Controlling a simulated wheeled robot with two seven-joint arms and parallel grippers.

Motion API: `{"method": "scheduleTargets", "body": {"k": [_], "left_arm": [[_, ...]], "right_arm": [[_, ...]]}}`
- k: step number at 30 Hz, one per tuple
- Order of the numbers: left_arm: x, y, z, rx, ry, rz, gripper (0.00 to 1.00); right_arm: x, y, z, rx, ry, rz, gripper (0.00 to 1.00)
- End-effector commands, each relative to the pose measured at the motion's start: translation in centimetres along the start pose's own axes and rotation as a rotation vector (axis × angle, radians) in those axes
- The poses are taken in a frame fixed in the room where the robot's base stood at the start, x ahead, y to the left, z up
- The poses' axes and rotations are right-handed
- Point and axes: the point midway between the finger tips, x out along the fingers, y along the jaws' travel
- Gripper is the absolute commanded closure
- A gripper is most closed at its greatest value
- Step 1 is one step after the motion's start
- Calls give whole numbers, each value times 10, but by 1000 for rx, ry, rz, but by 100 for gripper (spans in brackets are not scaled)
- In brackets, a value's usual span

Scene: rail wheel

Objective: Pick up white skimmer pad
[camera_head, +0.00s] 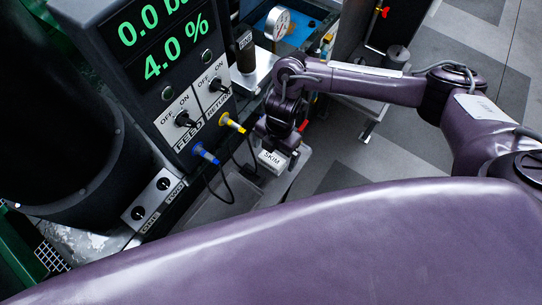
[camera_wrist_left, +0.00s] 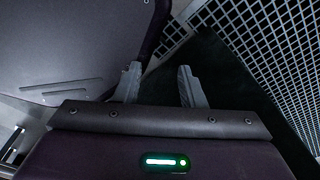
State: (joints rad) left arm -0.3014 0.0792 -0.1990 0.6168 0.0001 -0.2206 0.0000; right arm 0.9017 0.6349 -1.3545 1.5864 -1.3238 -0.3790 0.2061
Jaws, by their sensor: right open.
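A white block marked SKIM (camera_head: 270,161), which looks like the white skimmer pad, sits below the right gripper in the head view. My right gripper (camera_head: 278,152) comes down over it from above and is open. Its fingers are small and dark here, and I cannot tell whether they touch the block. The gripper hides the upper part of the block. My left gripper (camera_wrist_left: 158,88) shows in the left wrist view with its fingers apart and nothing between them.
A control box (camera_head: 185,85) with a green display, switches and blue and yellow plugs stands left of the right gripper. Dark cables hang beside the SKIM block. A metal grating (camera_wrist_left: 270,50) shows in the left wrist view.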

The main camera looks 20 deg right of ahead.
Motion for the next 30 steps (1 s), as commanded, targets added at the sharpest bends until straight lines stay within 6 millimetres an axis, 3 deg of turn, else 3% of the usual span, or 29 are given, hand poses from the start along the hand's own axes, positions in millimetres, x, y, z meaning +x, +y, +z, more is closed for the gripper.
{"method": "scheduleTargets", "body": {"k": [3, 6, 10, 15, 18, 30], "left_arm": [[-4, 2, 19, 1, -28, 3, 64], [-4, 2, 21, 1, -30, 3, 64], [-4, 0, 8, 1, -11, 1, 64], [-5, -3, -17, 1, 26, -3, 64], [-4, -3, -18, 1, 27, -4, 64], [-4, 0, 1, 2, -1, 0, 64]], "right_arm": [[16, 2, 2, 2, -1, -3, 2], [32, 4, 4, 2, -1, -2, 2], [45, 4, 3, 1, 0, -1, 2], [48, 4, 3, 1, 0, 1, 2], [48, 4, 3, 1, 0, 1, 2], [48, 4, 3, 1, 0, 1, 51]]}}
